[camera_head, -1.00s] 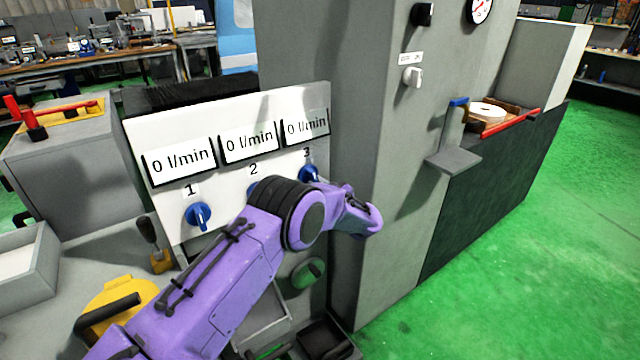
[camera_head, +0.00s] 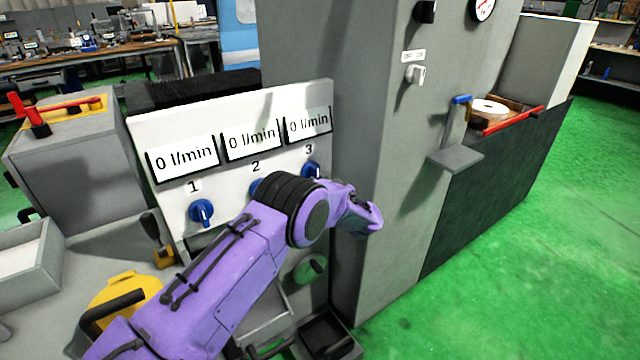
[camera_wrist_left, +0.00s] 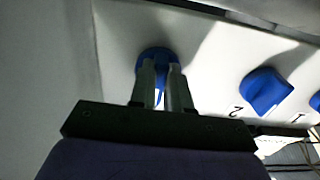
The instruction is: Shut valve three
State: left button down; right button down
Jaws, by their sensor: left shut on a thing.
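The white valve panel (camera_head: 230,150) carries blue knobs labelled 1, 2 and 3 under displays that all read 0 l/min. Valve three's knob (camera_head: 311,171) is at the panel's right end, just above my purple left arm. In the left wrist view, my left gripper (camera_wrist_left: 161,72) is shut on this blue knob (camera_wrist_left: 156,53), one finger on each side. The fingers are hidden behind the arm in the head view. Valve two's knob (camera_head: 257,188) is partly covered by the arm; valve one's knob (camera_head: 201,212) is clear. My right gripper is out of view.
A grey machine column (camera_head: 370,130) rises just right of the panel. A yellow part with a black handle (camera_head: 118,300) lies low at the left. A small grey shelf (camera_head: 456,158) juts from the machine at right. Green floor (camera_head: 540,240) is clear at right.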

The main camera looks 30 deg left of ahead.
pick_arm(q)
jog(key=c, duration=1.1)
grip_release()
jog(key=b+v, duration=0.1)
jog(key=v, duration=0.9)
jog(key=shift+s+d+f, duration=0.1)
jog(key=shift+s+d, duration=0.05)
jog(key=shift+d, duration=0.1)
